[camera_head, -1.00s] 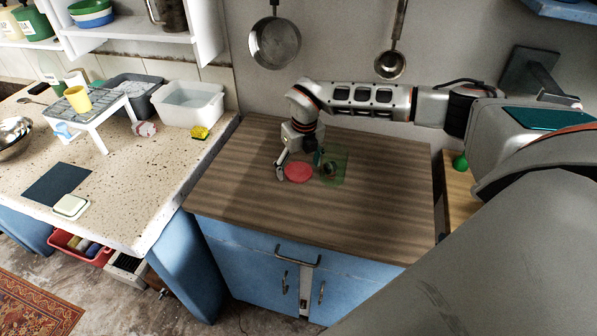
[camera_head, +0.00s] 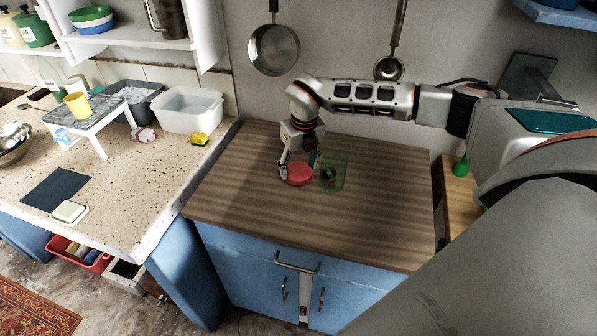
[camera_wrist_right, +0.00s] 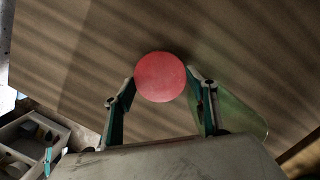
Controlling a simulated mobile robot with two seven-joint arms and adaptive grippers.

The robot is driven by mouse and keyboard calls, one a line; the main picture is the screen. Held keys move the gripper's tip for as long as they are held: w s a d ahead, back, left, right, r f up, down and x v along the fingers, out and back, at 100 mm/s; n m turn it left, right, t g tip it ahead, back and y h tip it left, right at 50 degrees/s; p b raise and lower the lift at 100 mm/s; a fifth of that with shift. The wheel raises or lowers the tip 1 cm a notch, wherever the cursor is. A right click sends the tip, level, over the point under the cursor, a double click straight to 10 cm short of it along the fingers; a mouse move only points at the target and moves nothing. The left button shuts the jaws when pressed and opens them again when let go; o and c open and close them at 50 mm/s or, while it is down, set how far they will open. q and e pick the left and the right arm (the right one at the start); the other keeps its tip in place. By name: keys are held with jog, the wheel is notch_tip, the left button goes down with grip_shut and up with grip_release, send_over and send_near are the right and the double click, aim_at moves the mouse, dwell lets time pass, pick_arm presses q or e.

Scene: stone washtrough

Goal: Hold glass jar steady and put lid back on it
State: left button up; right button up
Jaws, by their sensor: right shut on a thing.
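A green see-through glass jar (camera_head: 334,172) stands on the wooden counter with something dark showing inside it. It also shows in the right wrist view (camera_wrist_right: 240,118), just outside my right gripper's right finger. The round red lid (camera_head: 300,175) is left of the jar; in the right wrist view the lid (camera_wrist_right: 161,77) sits at the fingertips. My right gripper (camera_head: 299,168) comes down from above and is shut on the lid, with a finger on each side. I cannot tell whether the lid touches the counter. My left gripper is not in view.
The wooden counter (camera_head: 245,190) is clear around the jar and lid. A speckled worktop (camera_head: 130,200) at left holds a white basin (camera_head: 190,108), a yellow sponge (camera_head: 199,139) and a small white rack (camera_head: 92,118). Pans (camera_head: 274,50) hang on the wall behind.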

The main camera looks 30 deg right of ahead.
aim_at(297, 173)
notch_tip(297, 173, up, 18)
jog(key=shift+f, duration=0.2)
dwell(0.4)
jog(key=s+a+f+m+g, duration=0.1)
jog(key=s+a+f+m, duration=0.2)
jog(key=m, duration=1.4)
jog(key=s+a+f+m+g, duration=0.2)
jog(key=s+a+m, duration=0.7)
jog(key=m, duration=0.9)
jog(key=shift+s+a+f+g, duration=0.35)
jog(key=shift+s+f, duration=0.15)
jog(key=shift+f, duration=0.15)
